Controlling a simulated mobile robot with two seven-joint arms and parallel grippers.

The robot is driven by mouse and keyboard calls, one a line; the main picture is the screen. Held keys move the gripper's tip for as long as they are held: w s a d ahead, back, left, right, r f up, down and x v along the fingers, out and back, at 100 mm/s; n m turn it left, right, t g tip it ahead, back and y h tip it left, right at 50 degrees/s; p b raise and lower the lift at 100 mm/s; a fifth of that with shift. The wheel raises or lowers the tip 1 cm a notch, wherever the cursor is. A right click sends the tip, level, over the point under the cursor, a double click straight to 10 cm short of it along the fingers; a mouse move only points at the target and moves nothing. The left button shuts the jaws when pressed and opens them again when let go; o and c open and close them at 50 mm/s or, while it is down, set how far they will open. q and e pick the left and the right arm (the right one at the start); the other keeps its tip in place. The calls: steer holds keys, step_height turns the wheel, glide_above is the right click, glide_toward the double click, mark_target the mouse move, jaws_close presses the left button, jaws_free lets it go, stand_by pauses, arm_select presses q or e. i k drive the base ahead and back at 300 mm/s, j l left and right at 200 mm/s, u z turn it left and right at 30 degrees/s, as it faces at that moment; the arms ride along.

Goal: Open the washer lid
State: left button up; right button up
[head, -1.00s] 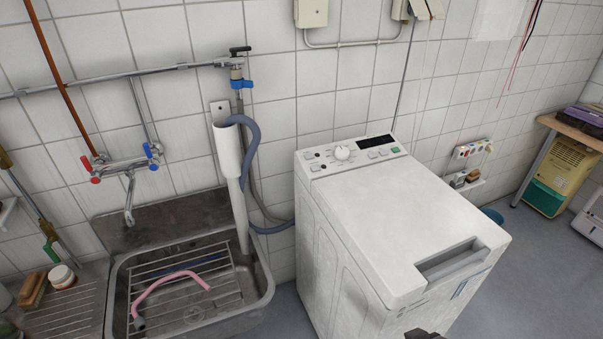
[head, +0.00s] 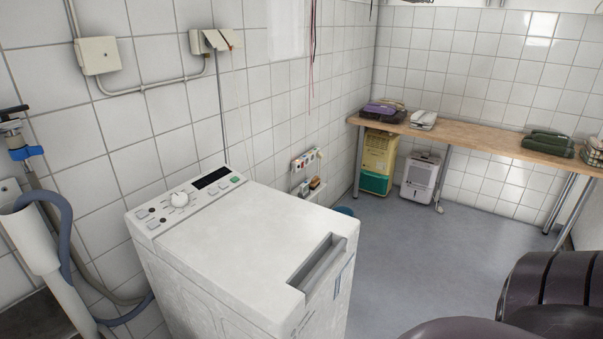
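The white top-loading washer (head: 215,270) stands at the lower left of the head view, close to the tiled wall. Its lid (head: 245,240) is down and shut. A recessed handle (head: 317,264) sits at the lid's front edge. The control panel (head: 188,204) with a round knob and a dark display is at the back of the top. Neither of my grippers shows in this view.
A grey hose and pipe (head: 62,240) stand left of the washer. A wooden counter (head: 470,137) runs along the far wall, with a yellow-green unit (head: 377,162) and a white unit (head: 420,178) beneath. Dark rounded shapes (head: 555,290) fill the lower right. Grey floor (head: 430,250) lies open between.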

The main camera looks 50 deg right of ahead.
mark_target(265, 253)
steer(key=z, duration=1.55)
